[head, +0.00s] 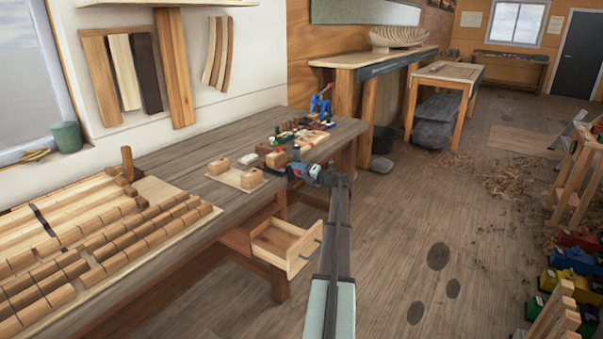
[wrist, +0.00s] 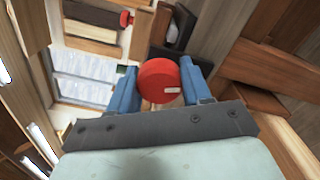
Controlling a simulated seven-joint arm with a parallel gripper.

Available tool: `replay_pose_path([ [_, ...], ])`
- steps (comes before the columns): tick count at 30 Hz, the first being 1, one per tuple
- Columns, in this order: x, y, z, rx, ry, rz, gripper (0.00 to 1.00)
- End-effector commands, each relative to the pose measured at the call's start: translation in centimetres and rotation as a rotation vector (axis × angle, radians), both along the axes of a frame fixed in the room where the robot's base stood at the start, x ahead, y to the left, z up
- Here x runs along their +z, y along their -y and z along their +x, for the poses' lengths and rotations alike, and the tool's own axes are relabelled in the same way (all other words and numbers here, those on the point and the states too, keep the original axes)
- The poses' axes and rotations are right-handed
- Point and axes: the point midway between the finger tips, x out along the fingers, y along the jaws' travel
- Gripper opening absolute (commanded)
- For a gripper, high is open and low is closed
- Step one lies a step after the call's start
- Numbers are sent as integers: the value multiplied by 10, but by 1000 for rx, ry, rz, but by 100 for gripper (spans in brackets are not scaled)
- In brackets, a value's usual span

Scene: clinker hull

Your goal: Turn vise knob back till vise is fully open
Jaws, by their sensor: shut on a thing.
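The red round vise knob (wrist: 159,82) sits between the two blue fingers of my gripper (wrist: 158,70) in the wrist view. A small white mark shows on the knob's face, right of its middle. My gripper is shut on the knob, with one finger on each side. In the head view my gripper (head: 312,172) is at the front edge of the workbench (head: 205,195), beside the cluster of tools and blocks. The knob is hidden there by my gripper. The vise jaws are too small or covered, so I cannot tell how wide they stand.
Wood blocks on a pale board (head: 236,178) lie left of my gripper. A blue-framed tool (head: 320,104) and small parts stand behind it. An open drawer (head: 285,245) juts out below the bench. Rows of wood pieces (head: 90,245) cover the bench's near left.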

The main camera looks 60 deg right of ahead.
Motion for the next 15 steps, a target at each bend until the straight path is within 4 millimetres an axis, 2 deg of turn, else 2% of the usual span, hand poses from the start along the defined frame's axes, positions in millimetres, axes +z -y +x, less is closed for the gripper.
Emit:
replay_pose_path([
  [6, 0, 0, 0, 0, 0, -124, 18],
  [15, 0, 0, 0, 0, 0, -135, 18],
])
